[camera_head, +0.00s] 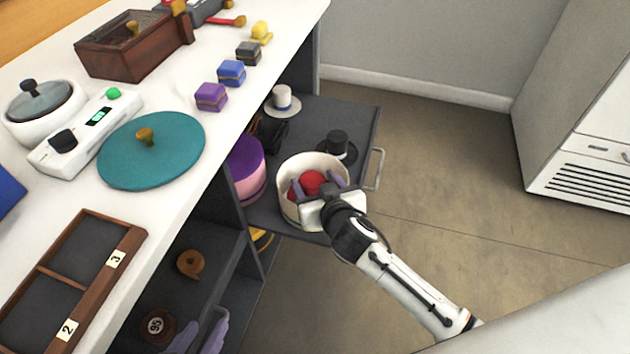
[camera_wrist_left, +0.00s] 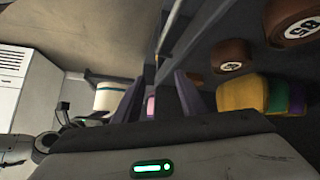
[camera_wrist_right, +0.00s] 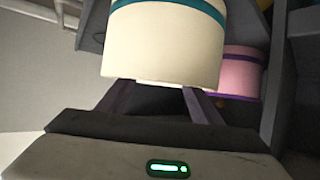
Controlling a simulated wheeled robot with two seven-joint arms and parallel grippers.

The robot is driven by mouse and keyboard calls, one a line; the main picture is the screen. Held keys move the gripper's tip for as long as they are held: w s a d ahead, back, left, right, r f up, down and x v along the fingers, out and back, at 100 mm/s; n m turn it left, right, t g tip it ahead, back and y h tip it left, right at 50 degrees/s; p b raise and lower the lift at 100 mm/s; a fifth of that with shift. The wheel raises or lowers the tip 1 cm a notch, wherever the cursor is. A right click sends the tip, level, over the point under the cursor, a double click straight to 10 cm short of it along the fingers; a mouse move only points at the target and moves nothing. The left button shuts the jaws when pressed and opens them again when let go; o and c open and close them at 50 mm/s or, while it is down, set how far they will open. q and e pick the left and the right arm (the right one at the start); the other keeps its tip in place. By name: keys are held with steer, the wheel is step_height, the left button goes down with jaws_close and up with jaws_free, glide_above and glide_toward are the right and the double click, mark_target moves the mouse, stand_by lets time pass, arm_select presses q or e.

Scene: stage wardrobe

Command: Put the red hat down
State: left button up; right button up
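The red hat (camera_head: 312,183) lies inside an open cream round box (camera_head: 291,210) on the pulled-out dark shelf in the head view. My right gripper (camera_head: 317,184) reaches into this box from above, its fingers apart on either side of the hat. In the right wrist view the box wall (camera_wrist_right: 165,45), with a teal band, hides the fingertips and the hat, so contact is not visible. My left gripper (camera_head: 200,335) is low by the lower shelf, fingers apart and empty; it also shows in the left wrist view (camera_wrist_left: 160,90).
A black hat (camera_head: 337,144) and a white hat (camera_head: 283,101) stand on the pulled-out shelf (camera_head: 330,112). A pink box with a purple lid (camera_head: 246,168) is left of the cream box. A teal lid (camera_head: 170,160) lies on the white counter. Brown rolls sit on the lower shelf.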

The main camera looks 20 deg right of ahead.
arm_select(q)
steer(key=shift+r, duration=0.1)
arm_select(e)
steer(key=shift+o, duration=0.2)
steer(key=shift+r, duration=0.1)
